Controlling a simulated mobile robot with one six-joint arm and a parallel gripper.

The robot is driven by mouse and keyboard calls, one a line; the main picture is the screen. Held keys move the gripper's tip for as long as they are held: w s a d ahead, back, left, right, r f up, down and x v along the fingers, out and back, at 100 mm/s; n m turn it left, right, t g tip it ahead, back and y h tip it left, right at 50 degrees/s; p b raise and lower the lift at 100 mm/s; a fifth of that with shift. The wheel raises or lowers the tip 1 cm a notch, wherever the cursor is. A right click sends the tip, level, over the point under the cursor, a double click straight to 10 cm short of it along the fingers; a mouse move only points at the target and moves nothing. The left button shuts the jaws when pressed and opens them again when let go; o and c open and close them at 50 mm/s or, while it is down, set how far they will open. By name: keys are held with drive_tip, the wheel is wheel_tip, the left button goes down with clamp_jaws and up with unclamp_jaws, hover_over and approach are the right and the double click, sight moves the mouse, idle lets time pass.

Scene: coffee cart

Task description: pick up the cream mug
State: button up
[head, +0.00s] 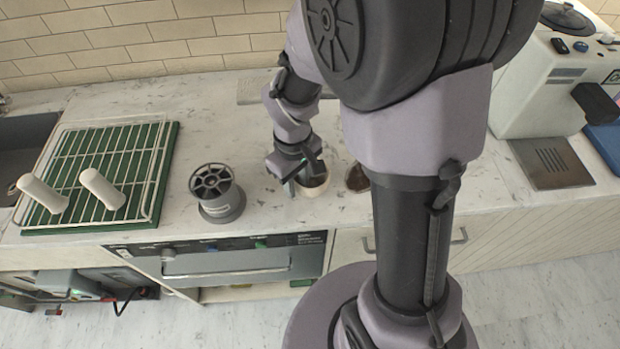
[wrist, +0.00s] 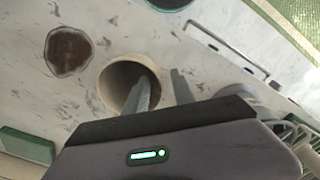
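The cream mug (head: 316,187) stands on the marble counter, partly hidden by my gripper (head: 298,184) in the head view. In the wrist view I look into the open mouth of the mug (wrist: 113,84). My gripper (wrist: 163,86) is open there. One finger reaches over or into the mug's mouth and the other is outside, to the right of its rim. The near wall of the mug lies between the fingers, with a gap showing. I cannot tell whether either finger touches it.
A dark brown round patch or object (wrist: 69,51) is close beside the mug. A grey spool-shaped holder (head: 217,194) stands left of it. A wire rack (head: 100,150) with two white cylinders is further left. A white machine (head: 540,88) stands at the right. The counter behind the holder is clear.

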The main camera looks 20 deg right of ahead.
drive_tip(key=shift+r, duration=0.1)
clamp_jaws()
idle(1.2)
